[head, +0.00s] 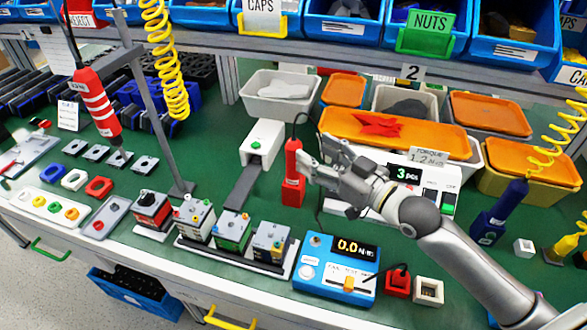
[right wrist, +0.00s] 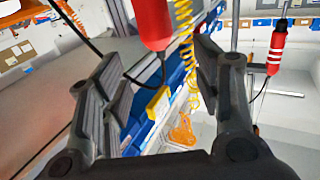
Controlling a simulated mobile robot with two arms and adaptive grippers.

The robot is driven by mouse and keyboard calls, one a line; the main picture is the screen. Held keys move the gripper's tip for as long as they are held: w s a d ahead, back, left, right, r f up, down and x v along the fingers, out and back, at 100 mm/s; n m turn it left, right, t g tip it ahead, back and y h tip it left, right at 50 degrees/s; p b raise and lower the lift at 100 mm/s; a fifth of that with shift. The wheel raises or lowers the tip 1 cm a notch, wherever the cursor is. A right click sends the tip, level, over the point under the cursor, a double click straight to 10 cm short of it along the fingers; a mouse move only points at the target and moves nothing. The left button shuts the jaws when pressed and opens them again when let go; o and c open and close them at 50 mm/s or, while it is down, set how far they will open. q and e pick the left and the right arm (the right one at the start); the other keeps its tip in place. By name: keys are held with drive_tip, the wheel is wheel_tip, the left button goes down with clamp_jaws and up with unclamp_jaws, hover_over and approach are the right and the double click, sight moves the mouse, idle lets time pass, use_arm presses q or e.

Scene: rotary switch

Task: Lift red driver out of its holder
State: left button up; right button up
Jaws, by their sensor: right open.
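The red driver (head: 293,160) stands upright in its red holder (head: 292,191) on the green bench, with a dark cable rising from its top. My right gripper (head: 308,160) is open just right of the driver, its fingers pointing left at it. In the right wrist view, the red driver (right wrist: 152,22) shows at the top between the two open fingers (right wrist: 160,85). I cannot tell whether either finger touches it. My left gripper is not in view.
A striped red driver (head: 97,105) hangs at the left from a grey post (head: 155,110). A blue torque tester (head: 337,268) and several switch units (head: 233,232) stand in front. Orange trays (head: 400,130) lie behind my gripper. A blue driver (head: 500,212) stands at the right.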

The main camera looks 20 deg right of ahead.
sight(293, 160)
wheel_tip(293, 160, down, 6)
drive_tip(key=shift+x, duration=3.8)
drive_tip(key=shift+f, duration=0.1)
drive_tip(key=shift+c, duration=0.2)
clamp_jaws()
